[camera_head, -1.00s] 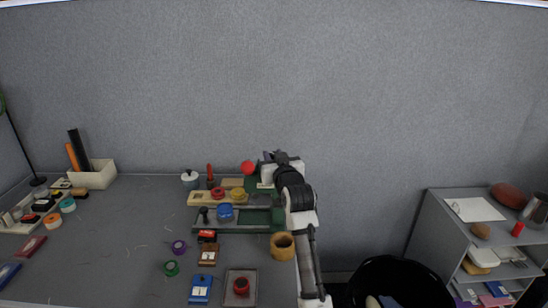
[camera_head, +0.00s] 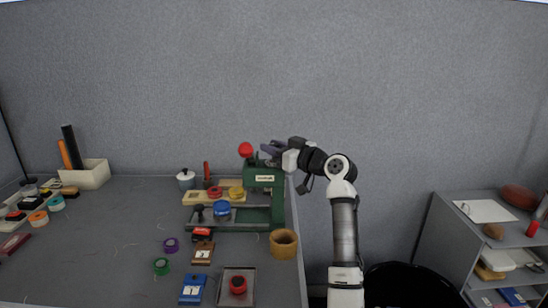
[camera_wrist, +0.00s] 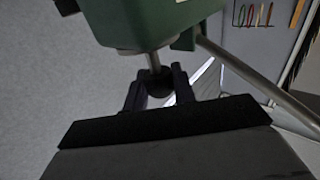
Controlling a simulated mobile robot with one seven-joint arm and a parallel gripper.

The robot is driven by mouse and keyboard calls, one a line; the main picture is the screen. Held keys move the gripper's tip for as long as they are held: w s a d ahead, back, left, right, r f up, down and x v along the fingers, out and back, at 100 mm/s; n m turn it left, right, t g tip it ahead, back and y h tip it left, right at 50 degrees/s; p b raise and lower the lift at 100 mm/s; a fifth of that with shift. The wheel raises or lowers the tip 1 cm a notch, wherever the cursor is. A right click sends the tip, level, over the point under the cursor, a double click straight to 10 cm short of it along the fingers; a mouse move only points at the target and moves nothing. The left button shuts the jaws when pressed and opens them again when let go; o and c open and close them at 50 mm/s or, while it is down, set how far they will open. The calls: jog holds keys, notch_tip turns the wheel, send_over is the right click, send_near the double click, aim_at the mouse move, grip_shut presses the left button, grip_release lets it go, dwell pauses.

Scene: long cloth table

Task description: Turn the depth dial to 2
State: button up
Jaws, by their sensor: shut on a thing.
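The green machine (camera_head: 264,205) stands at the right end of the table, with a red ball (camera_head: 246,150) at its upper left. In the wrist view, its green body (camera_wrist: 155,20) is close above, with a metal shaft coming out of it. A dark round knob (camera_wrist: 158,83) sits at the shaft's end; I take it to be the depth dial. My gripper (camera_wrist: 158,90) is shut on this knob, one finger on each side. In the head view, my gripper (camera_head: 272,150) is at the top of the machine, reaching from the right. No dial numbers are readable.
A tan ring (camera_head: 284,243) lies near the table's right edge. A grey shelf (camera_head: 485,235) stands at far right. A metal rod (camera_wrist: 255,80) runs beside the gripper.

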jog(key=shift+f+n+g+y, duration=0.1)
jog(key=shift+n+g+y, duration=0.5)
jog(key=shift+g, duration=0.1)
jog(key=o, duration=0.9)
jog(key=shift+o, duration=0.2)
jog(key=shift+b, duration=0.3)
jog(key=b+v, duration=0.2)
jog(key=v, duration=1.1)
jog(key=shift+d+b, duration=0.3)
jog(key=shift+d, duration=0.1)
jog(key=shift+s+d, duration=0.1)
jog(key=shift+s, duration=0.15)
